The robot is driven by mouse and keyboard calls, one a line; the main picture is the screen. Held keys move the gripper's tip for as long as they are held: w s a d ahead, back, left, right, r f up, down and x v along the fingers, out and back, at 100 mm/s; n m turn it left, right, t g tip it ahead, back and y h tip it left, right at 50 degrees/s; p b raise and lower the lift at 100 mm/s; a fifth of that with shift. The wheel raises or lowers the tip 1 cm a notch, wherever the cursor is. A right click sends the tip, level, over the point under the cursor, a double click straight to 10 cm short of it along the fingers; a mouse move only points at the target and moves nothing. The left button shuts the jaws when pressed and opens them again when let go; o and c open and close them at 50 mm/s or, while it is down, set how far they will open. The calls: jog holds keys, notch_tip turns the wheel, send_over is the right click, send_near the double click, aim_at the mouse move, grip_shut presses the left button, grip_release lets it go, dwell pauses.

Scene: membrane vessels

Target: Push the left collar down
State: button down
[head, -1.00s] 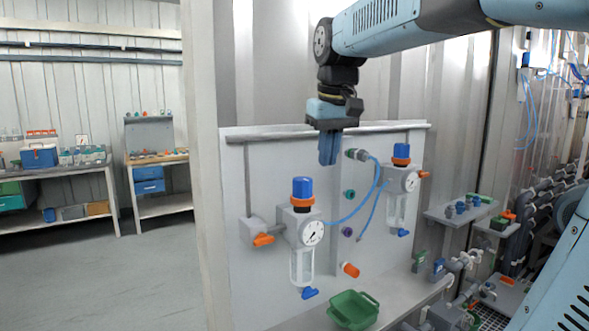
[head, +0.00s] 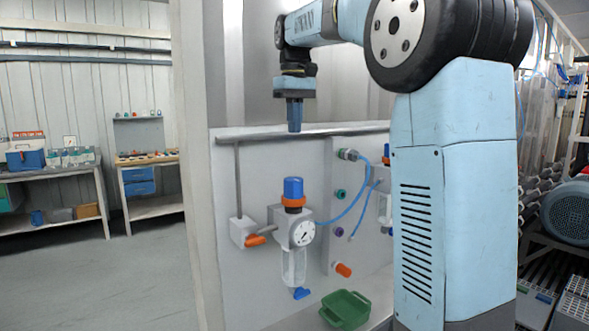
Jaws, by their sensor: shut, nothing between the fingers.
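The left collar (head: 293,201) is an orange ring around the left regulator, just under its blue knob (head: 293,187). The regulator (head: 297,232) is a grey body with a round dial gauge and a clear bowl below, mounted on a pale panel. My gripper (head: 295,128) points straight down above the blue knob, with a clear gap between fingertips and knob. Its blue fingers are shut together with nothing between them. The right regulator (head: 384,208) is mostly hidden behind my arm, and its collar is out of sight.
A grey rail (head: 300,132) runs along the panel's top edge near my fingers. A blue hose (head: 352,208) loops right of the regulator. An orange-handled valve (head: 255,240) sits to its left. A green tray (head: 345,309) lies on the shelf below.

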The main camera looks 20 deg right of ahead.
aim_at(294, 179)
notch_tip(294, 179, down, 12)
jog(key=shift+r, duration=0.15)
dwell(0.3)
